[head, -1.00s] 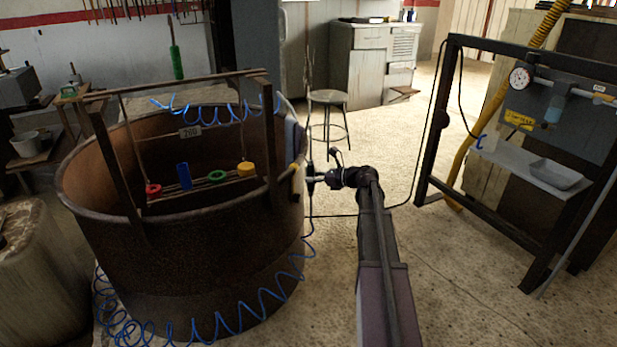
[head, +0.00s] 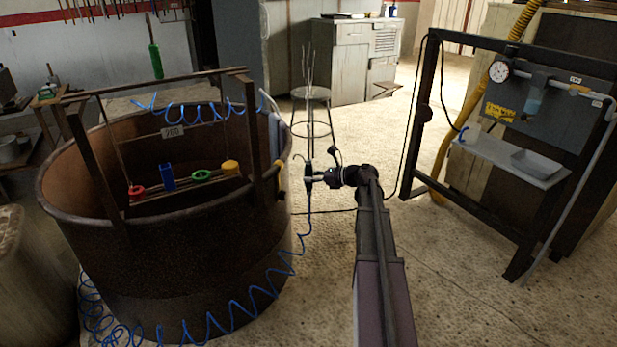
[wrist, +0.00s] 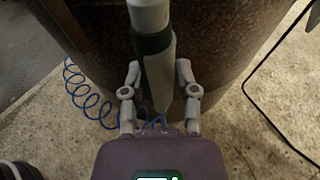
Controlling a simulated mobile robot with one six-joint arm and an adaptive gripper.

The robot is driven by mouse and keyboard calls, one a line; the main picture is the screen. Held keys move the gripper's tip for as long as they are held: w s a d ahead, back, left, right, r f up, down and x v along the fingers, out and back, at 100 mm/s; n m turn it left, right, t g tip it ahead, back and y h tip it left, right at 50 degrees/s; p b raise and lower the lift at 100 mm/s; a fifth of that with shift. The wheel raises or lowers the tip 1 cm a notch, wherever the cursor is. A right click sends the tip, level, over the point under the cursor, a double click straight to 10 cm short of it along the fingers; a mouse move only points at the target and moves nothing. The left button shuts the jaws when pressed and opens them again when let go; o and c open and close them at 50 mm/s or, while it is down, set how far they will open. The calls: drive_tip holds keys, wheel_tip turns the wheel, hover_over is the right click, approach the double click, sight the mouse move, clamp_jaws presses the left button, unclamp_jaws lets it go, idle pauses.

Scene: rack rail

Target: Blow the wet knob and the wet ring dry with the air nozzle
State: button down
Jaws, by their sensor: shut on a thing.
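My gripper (head: 312,178) is shut on the air nozzle (head: 308,172), just right of the big rusty drum (head: 180,250). In the wrist view the nozzle's pale and dark body (wrist: 153,50) stands between my two fingers (wrist: 158,90). A coiled blue hose (head: 265,295) hangs from it. On a rail inside the drum sit a red ring-like piece (head: 136,192), a blue block (head: 167,177), a green ring (head: 202,175) and a yellow round knob (head: 230,168). I cannot tell from the picture which are wet. The nozzle is apart from all of them.
A dark frame (head: 175,88) with a tag reading about 200 stands over the drum. A stool (head: 311,94) is behind my gripper. A dark metal stand (head: 420,115) with a gauge (head: 499,71) and a grey tray (head: 538,163) is at right. The floor between is mostly clear.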

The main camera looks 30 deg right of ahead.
drive_tip(key=shift+r, duration=0.1)
wheel_tip(320, 180, up, 42)
drive_tip(key=p, duration=4.2)
drive_tip(key=shift+r+p, duration=0.15)
drive_tip(key=shift+p, duration=0.15)
drive_tip(key=shift+d, duration=0.1)
